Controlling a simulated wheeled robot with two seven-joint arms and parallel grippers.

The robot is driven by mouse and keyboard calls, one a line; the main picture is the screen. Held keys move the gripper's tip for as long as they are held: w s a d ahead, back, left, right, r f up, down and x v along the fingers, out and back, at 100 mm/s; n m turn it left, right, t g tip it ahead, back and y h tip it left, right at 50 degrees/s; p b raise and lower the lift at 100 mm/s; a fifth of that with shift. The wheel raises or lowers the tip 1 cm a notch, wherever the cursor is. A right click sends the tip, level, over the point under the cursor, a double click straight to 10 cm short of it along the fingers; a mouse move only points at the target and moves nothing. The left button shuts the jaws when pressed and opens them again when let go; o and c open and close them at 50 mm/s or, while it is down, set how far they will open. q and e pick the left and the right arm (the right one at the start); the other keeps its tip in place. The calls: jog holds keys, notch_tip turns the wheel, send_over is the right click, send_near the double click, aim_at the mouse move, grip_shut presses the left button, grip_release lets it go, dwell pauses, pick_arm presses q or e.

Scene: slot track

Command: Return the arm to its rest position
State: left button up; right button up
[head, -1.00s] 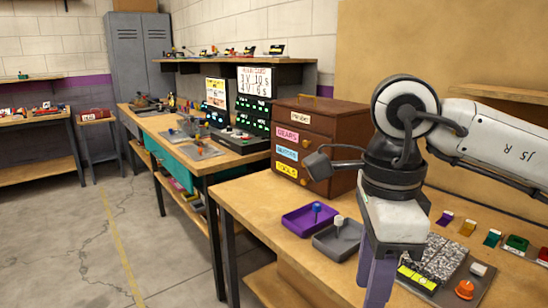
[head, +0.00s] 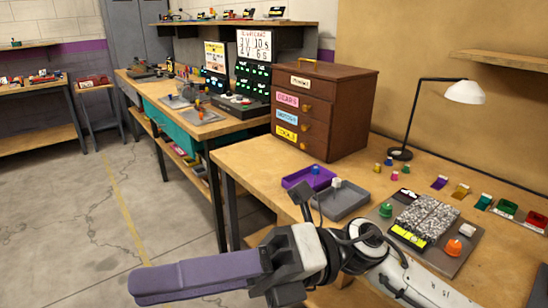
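My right arm comes in from the lower right, and its forearm lies low over the front edge of the near bench (head: 237,157). My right gripper (head: 137,284) points to the left over the floor, with its long purple fingers clear of the bench. The fingers are seen from the side and overlap, so I cannot tell whether they are shut or a little apart. Nothing is visible held in them. My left gripper is not in view.
The near bench holds a brown drawer cabinet (head: 345,110), a purple tray (head: 295,182), a grey tray (head: 350,205), a white lamp (head: 465,92) and a board with an orange knob (head: 453,248). Open floor lies at the left.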

jog(key=w+d+f+m+t+y, duration=0.1)
jog(key=w+d+m+t+y, duration=0.35)
jog(key=w+m+t, duration=0.95)
jog(key=w+d+f+m+t+h, duration=0.1)
jog(key=d+f+m+t+h, duration=0.4)
jog(key=f+m, duration=0.4)
jog(key=w+d+f+m+t+h, duration=0.1)
jog(key=d+f+m+t+h, duration=0.45)
jog(key=m, duration=0.55)
jog(key=s+d+f+m+g+h+p, duration=0.1)
jog(key=s+d+f+m+g+h, duration=0.2)
jog(key=f, duration=0.6)
jog(key=s+d+f+m+h, duration=0.3)
jog(key=f+m+h, duration=0.15)
jog(key=f, duration=0.45)
jog(key=s+d+f+m+g+h, duration=0.2)
jog(key=s+d+f+g, duration=0.2)
jog(key=s+f, duration=0.7)
jog(key=shift+s+d+g, duration=0.2)
jog(key=shift+d+g, duration=0.2)
jog(key=shift+g, duration=0.15)
jog(key=shift+m, duration=0.25)
